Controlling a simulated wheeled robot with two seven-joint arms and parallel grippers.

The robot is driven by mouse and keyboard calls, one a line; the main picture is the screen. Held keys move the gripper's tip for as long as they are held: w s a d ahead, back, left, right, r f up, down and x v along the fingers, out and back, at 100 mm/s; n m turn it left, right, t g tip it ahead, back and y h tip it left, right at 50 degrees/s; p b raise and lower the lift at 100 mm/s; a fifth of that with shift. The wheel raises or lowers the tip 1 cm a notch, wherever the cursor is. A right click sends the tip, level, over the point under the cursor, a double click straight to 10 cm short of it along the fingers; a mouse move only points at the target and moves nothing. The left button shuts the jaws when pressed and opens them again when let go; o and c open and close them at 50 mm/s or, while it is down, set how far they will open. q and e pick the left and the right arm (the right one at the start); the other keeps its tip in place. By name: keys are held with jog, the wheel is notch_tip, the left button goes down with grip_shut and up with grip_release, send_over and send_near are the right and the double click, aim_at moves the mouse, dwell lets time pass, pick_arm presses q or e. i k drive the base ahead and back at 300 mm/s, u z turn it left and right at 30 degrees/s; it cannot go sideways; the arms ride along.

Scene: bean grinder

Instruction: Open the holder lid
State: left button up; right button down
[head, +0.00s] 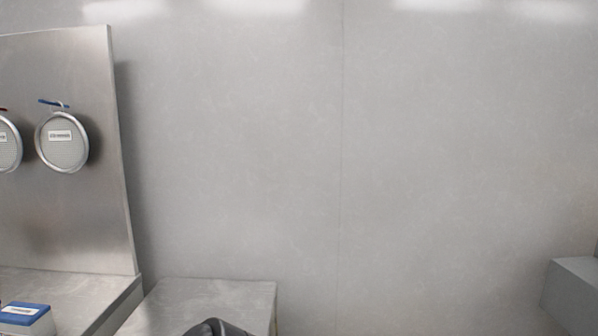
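A small white box with a blue top and a white label (27,314) sits at the lower left on a steel counter, cut off by the frame edge. I cannot tell if it is the holder, and no other lid shows clearly. A dark grey rounded thing (215,328) pokes up at the bottom edge, mostly out of frame. I cannot tell what it is. Neither of my grippers can be made out in the head view.
A steel back panel (65,220) at the left holds round sieves, one with a blue handle (61,142). A grey block top (215,296) stands beside the steel counter (80,292). A grey box (575,292) is at the lower right. A bare wall (400,170) fills the rest.

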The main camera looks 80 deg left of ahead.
aim_at(174, 305)
jog(key=k, duration=0.85)
jog(key=u, duration=0.45)
